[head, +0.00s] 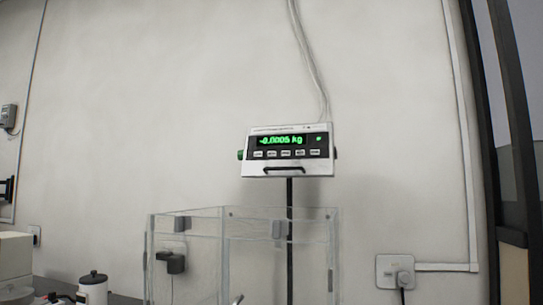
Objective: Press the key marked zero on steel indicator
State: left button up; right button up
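The steel indicator (288,150) stands on a thin dark post (290,205) in the middle of the head view. Its green display (281,141) reads about -0.0005 kg. A row of several small light keys (286,153) runs below the display. Their markings are too small to read, so I cannot tell which one is zero. A dark handle bar (284,170) is on its lower front. Neither of my grippers can be made out in the view.
A clear-walled draft box (186,240) stands in front of the post. A white jar with a black lid (93,288) is at lower left. A wall socket (395,271) is at right. A cable (308,50) hangs down to the indicator.

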dwell(0.3)
grip_shut()
dwell(1.5)
